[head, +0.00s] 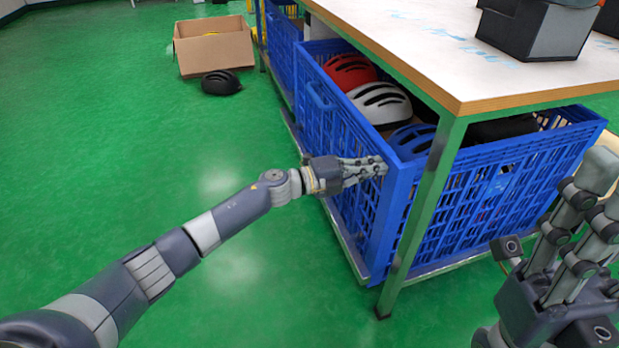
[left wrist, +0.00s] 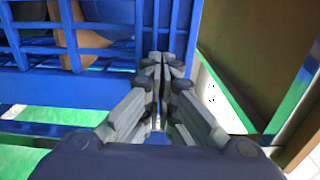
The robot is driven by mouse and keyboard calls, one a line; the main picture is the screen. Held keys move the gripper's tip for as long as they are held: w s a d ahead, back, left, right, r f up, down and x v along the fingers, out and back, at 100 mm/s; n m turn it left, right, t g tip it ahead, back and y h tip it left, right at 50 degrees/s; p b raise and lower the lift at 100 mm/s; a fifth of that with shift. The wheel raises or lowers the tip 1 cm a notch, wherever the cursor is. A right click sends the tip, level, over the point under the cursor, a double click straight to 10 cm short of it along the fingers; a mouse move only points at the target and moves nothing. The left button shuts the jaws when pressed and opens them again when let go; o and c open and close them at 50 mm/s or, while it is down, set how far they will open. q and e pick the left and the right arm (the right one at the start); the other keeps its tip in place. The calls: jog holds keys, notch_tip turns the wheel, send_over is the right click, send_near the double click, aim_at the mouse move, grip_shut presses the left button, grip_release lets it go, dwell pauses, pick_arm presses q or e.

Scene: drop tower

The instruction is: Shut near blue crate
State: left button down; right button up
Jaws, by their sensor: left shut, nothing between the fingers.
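The near blue crate (head: 376,215) is a slatted plastic box on the low rack under the table. Its left end juts out past the table's edge and the green leg. A red helmet (head: 349,71), a white helmet (head: 380,102) and a blue helmet (head: 411,140) lie in it. My left gripper (head: 382,167) is shut and empty, at the crate's outer face by its near corner. In the left wrist view the closed fingertips (left wrist: 162,62) are at the blue corner post; contact is unclear. My right gripper (head: 590,190) is raised at the lower right; its finger gap is unclear.
The table (head: 470,50) with a dark box (head: 537,30) on it overhangs the crate. A green leg (head: 424,200) stands by the near corner. Another blue crate (head: 281,45) is farther back. A cardboard box (head: 214,50) and black helmet (head: 221,82) are on the floor; the left floor is clear.

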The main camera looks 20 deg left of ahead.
pick_arm(q)
jog(key=b+x, duration=0.1)
jog(key=x, duration=0.5)
jog(key=shift+d+f, duration=0.1)
jog(key=shift+w+r, duration=0.2)
jog(key=shift+r, duration=0.05)
